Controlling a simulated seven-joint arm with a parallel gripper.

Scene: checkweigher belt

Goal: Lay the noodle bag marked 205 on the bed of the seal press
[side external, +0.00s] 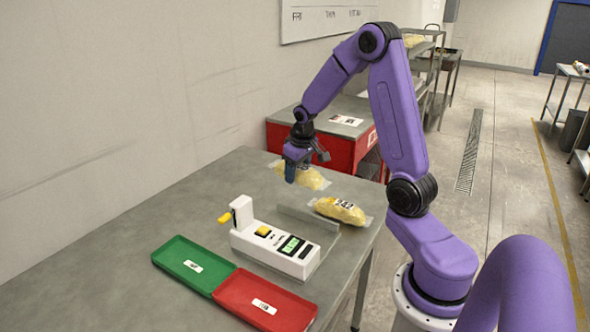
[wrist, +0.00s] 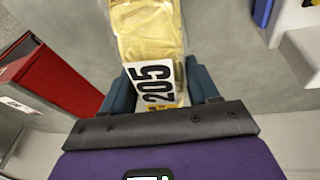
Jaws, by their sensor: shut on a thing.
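In the side view my gripper (side external: 299,168) points down over this yellow bag (side external: 310,179) at the back of the table; I cannot tell whether the bag touches the surface. A white machine with a yellow-handled lever, yellow button and green display (side external: 275,242), apparently the seal press, stands nearer the camera, apart from the bag.
A second yellow noodle bag (side external: 341,210) lies near the table's right edge. A low grey metal plate (side external: 300,211) lies between it and the white machine. Green (side external: 190,264) and red (side external: 262,299) trays sit in front. A red cabinet (side external: 330,143) stands behind the table.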

